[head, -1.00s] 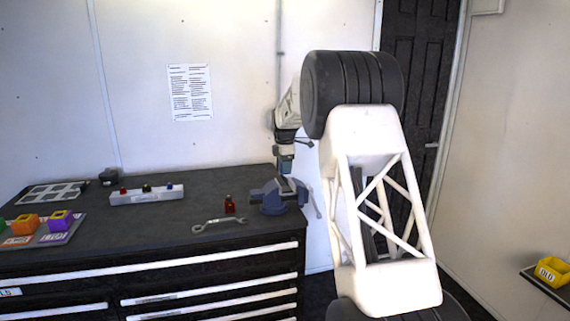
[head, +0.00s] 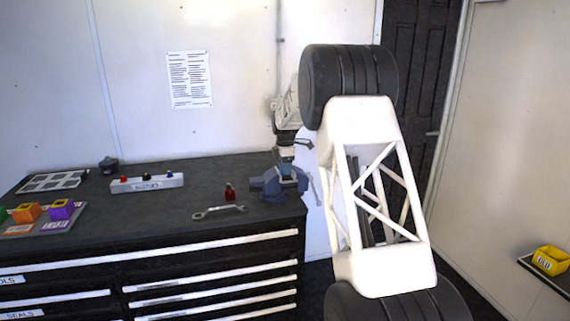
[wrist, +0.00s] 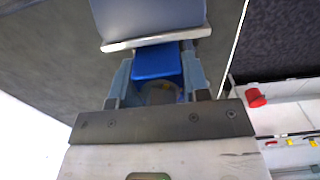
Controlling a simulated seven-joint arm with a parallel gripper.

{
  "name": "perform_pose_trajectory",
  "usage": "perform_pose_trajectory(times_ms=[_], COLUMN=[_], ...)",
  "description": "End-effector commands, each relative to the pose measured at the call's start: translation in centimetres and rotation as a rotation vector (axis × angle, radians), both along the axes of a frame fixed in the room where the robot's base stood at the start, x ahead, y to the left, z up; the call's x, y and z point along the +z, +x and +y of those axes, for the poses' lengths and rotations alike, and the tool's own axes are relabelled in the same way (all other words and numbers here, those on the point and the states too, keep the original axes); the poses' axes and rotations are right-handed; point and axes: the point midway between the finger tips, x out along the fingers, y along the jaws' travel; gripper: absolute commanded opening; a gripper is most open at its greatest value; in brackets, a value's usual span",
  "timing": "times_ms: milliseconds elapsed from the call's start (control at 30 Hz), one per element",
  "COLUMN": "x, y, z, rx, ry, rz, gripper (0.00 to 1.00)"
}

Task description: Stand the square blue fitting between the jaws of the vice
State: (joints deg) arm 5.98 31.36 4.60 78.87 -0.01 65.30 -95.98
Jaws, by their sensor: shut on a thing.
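In the wrist view the square blue fitting (wrist: 157,62) sits between the two fingers of my gripper (wrist: 158,80), which is shut on it. The blue-grey vice (wrist: 150,14) is just beyond it, with a pale jaw edge (wrist: 155,41) close to the fitting's far side. I cannot tell whether they touch. In the head view my gripper (head: 286,166) is over the vice (head: 270,186) at the bench's right end. The fitting cannot be made out there, and the gap between the jaws is hidden.
A red fitting (head: 230,193) and a wrench (head: 219,211) lie left of the vice on the dark bench (head: 130,215). A white rack (head: 147,184) with small coloured parts stands farther left. Coloured blocks stand on a tray (head: 45,229) at far left.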

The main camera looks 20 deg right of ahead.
Motion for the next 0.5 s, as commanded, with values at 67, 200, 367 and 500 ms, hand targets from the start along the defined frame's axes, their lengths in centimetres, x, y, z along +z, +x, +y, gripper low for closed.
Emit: perform_pose_trajectory(times_ms=[67, 200, 367, 500], x=[-0.34, -0.78, -1.02, -1.06], y=[0.00, 0.02, 0.02, 0.02], z=[0.00, 0.00, 0.00, 0.00], rx=[0.000, 0.000, 0.000, 0.000], ry=[0.000, 0.000, 0.000, 0.000], rz=[0.000, -0.001, -0.001, -0.001], gripper=[0.11, 0.11, 0.11, 0.11])
